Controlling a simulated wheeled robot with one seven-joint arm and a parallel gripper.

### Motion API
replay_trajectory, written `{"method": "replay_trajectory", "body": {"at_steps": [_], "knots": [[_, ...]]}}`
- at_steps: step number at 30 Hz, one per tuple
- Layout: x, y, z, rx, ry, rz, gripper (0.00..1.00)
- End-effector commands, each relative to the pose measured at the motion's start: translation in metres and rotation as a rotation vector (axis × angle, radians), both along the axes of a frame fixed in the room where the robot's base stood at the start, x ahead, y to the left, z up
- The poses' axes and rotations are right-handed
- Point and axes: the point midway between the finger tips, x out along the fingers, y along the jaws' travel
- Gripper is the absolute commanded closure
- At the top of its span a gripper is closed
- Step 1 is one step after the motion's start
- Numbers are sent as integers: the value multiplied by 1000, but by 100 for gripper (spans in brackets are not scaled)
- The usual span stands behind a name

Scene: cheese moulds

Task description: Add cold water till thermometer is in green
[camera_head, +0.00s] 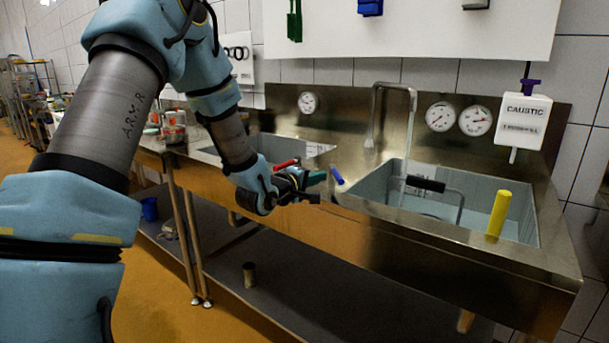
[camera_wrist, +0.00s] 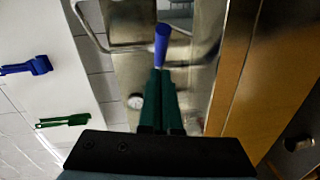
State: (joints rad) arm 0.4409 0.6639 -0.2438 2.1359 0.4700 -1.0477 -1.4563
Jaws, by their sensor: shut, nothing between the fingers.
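My gripper (camera_head: 318,178) is shut and empty, its green fingers pointing right along the front of the sink unit. In the wrist view the closed fingertips (camera_wrist: 160,72) end right by a blue lever (camera_wrist: 161,44); I cannot tell whether they touch it. The blue lever (camera_head: 337,176) also shows in the head view, between the two basins. A red lever (camera_head: 287,163) lies just left, partly behind my gripper. Three round dial gauges are on the steel backsplash: a left one (camera_head: 308,102), a middle one (camera_head: 440,116) and a right one (camera_head: 474,120). Their needles and colours are too small to read.
A swan-neck tap (camera_head: 411,110) rises behind the right basin (camera_head: 528,228). A caustic dispenser (camera_head: 523,120) hangs at right. A dark cup (camera_head: 249,275) stands on the lower shelf.

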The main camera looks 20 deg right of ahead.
Motion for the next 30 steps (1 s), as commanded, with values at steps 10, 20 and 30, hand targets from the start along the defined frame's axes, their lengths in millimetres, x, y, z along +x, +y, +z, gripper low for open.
{"method": "replay_trajectory", "body": {"at_steps": [10,20,30], "knots": [[-5,-17,-4,1,-2,2,100],[-6,-18,-4,0,-1,7,100],[-9,-22,-4,0,-1,62,100]]}}
